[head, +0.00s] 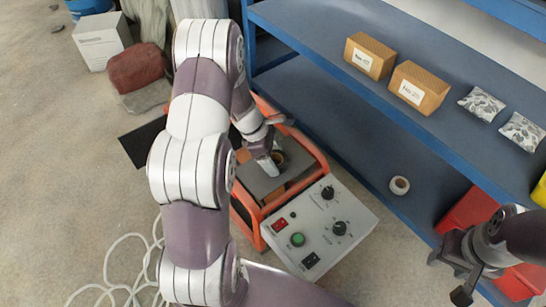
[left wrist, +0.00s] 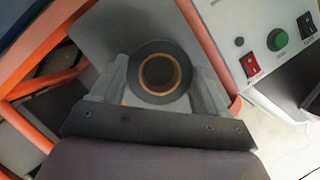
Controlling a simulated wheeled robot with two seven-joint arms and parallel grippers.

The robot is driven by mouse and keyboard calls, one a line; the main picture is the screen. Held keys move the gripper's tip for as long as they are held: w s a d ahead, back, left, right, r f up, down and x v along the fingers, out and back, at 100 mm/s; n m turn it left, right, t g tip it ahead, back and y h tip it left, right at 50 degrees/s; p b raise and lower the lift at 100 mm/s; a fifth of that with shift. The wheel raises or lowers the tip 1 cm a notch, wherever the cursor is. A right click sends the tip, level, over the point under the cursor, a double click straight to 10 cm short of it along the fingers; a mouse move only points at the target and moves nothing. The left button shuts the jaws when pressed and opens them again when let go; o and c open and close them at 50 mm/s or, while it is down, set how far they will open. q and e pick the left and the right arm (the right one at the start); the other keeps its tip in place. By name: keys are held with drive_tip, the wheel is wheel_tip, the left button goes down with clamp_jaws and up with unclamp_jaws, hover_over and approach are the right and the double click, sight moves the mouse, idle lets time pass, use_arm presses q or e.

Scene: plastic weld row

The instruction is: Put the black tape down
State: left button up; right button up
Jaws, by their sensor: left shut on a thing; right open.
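The black tape (left wrist: 143,92) is a roll with a brown inner ring, seen between the fingers of my left gripper (left wrist: 160,88) in the left wrist view. My left gripper is shut on it, over the grey plate (left wrist: 105,40) of the orange-framed machine. In the head view the tape (head: 280,157) shows beside the left gripper (head: 272,163), partly hidden by it. Whether the tape touches the plate I cannot tell. My right gripper (head: 447,278) is open and empty at the lower right, near the blue shelf.
The machine's control panel (head: 318,228) has knobs and buttons. The blue shelf (head: 350,80) holds two cardboard boxes (head: 395,72) and bags (head: 481,104). A white tape roll (head: 399,185) lies on its lower level. A red bin (head: 470,212) stands at right. White cable (head: 125,268) lies on the floor.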

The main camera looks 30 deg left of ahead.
use_arm(q)
drive_tip(key=shift+f, duration=0.2)
drive_tip(key=o, duration=1.1)
drive_tip(key=shift+c, duration=0.2)
drive_tip(key=d+p+v, duration=0.1)
drive_tip(key=p+v, duration=0.6)
drive_tip(key=v, duration=0.5)
drive_tip(key=s+d+r+m+y, duration=0.2)
drive_tip(key=s+d+r+m, duration=0.2)
drive_tip(key=m, duration=0.7)
drive_tip(key=s+d+r+m+y, duration=0.2)
drive_tip(key=s+d+r+m, duration=0.2)
drive_tip(key=s+d+m, duration=0.3)
drive_tip(key=d+m, duration=0.1)
drive_tip(key=m, duration=0.4)
drive_tip(key=shift+s, duration=0.35)
wheel_tip(320, 180, up, 33)
drive_tip(key=p, duration=3.2)
drive_tip(key=shift+p, duration=0.3)
